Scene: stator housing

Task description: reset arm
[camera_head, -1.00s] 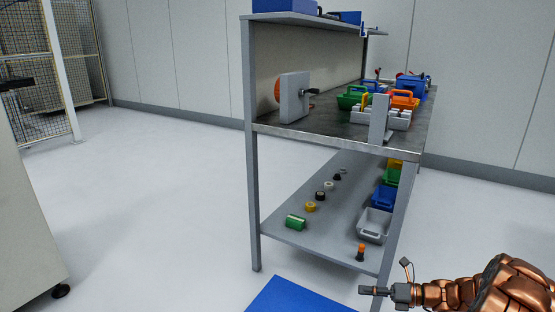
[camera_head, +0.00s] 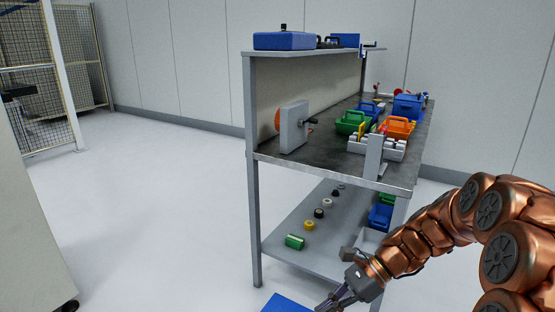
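My copper-coloured arm reaches in from the lower right in the head view.
A grey workbench (camera_head: 258,215) holds a grey block (camera_head: 293,130), a green bin (camera_head: 351,122), an orange bin (camera_head: 397,127) and a blue box (camera_head: 408,106). Several small parts lie on its lower shelf (camera_head: 285,257). A blue mat (camera_head: 287,303) lies on the floor. Open floor is to the left.

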